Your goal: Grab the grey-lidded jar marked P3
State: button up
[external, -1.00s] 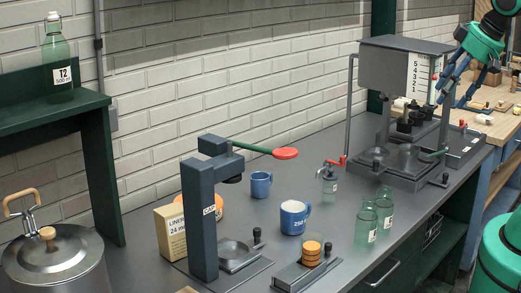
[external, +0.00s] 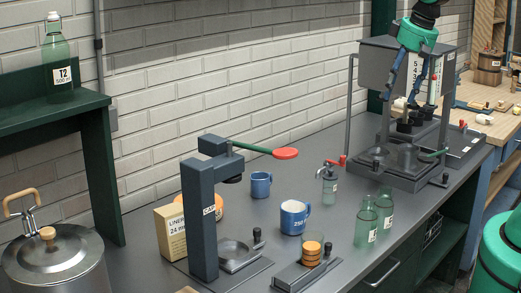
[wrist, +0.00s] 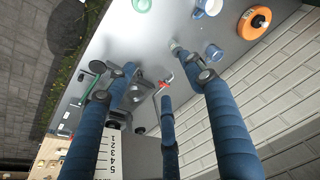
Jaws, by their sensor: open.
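My gripper (external: 411,92) has blue segmented fingers, spread apart and empty. It hangs in front of the grey filling machine's tank (external: 380,68), with its fingers pointing down. In the wrist view the gripper (wrist: 158,82) is also open, with nothing between its fingers. I cannot make out a grey-lidded jar marked P3 in either view. Dark knobbed pieces (external: 404,126) stand below the fingers at the machine; I cannot tell what they are.
A lever press (external: 202,220) stands nearer. The counter has clear room around the mugs. The brick wall bounds the back.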

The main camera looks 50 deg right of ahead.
jog(key=w+f+m+g, duration=0.1)
jog(key=w+f+g, duration=0.1)
jog(key=w+f, duration=0.75)
jog(key=m+g, duration=0.1)
send_over(330, 170)
jog(key=f, duration=0.7)
jog(key=f+p, duration=0.1)
jog(key=f, duration=0.3)
jog(key=shift+d+f, duration=0.15)
jog(key=shift+d, duration=0.2)
jog(key=shift+w+f, duration=0.2)
jog(key=shift+f, duration=0.15)
jog(key=shift+f+b, duration=0.6)
jog(key=shift+f, duration=3.65)
jog(key=shift+s+a+f+b, duration=0.1)
jog(key=shift+f+b, duration=0.45)
jog(key=shift+f, duration=2.1)
